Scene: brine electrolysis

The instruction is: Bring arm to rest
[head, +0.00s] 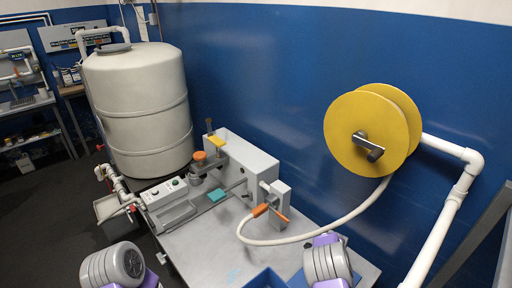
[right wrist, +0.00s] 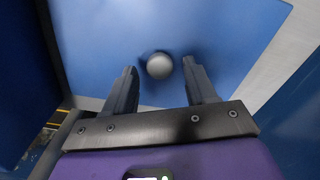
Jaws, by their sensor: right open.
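My right gripper (right wrist: 158,74) shows in the right wrist view with its two dark fingers spread apart and nothing held. A round grey knob or ball (right wrist: 159,66) appears between the fingertips against a blue surface (right wrist: 210,30); I cannot tell how far beyond the fingers it is. In the head view only grey and purple links of my two arms show at the bottom edge. Neither gripper is seen there, and my left gripper is out of view.
A grey bench (head: 205,250) carries an electrolysis rig (head: 240,160) with orange-handled parts. A white hose (head: 325,234) runs from it to a yellow reel (head: 366,132) on the blue wall. A large tank (head: 140,105) stands behind left. A blue tray (head: 265,279) lies at the front.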

